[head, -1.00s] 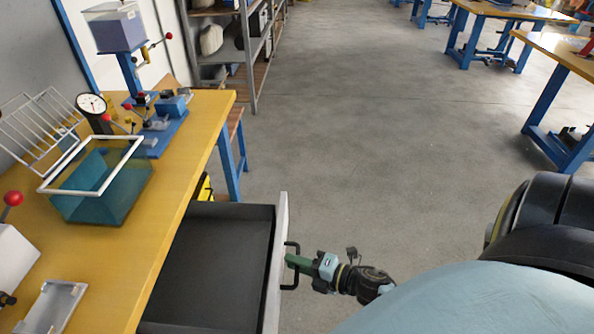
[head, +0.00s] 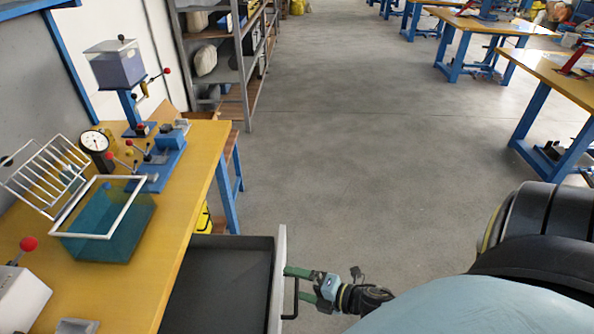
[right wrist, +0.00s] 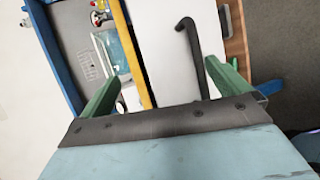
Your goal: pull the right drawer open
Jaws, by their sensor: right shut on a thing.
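A drawer with a pale front (head: 279,275) and a dark, empty tray (head: 222,285) stands pulled out under the yellow workbench (head: 207,165). Its black bar handle (head: 295,306) is on the front's outer side; it also shows in the right wrist view (right wrist: 195,60). My right gripper (head: 298,284) is at the handle. Its two green fingers are spread well apart, one on each side of the bar. In the right wrist view a clear gap shows between the bar and the left finger; contact with the right finger cannot be told. My left gripper is not in view.
On the bench stand a teal tank (head: 112,232), a white wire rack (head: 45,185), a dial gauge (head: 95,142) and a blue lever fixture (head: 158,165). A grey shelf (head: 243,65) stands beyond. The floor right of the drawer is clear.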

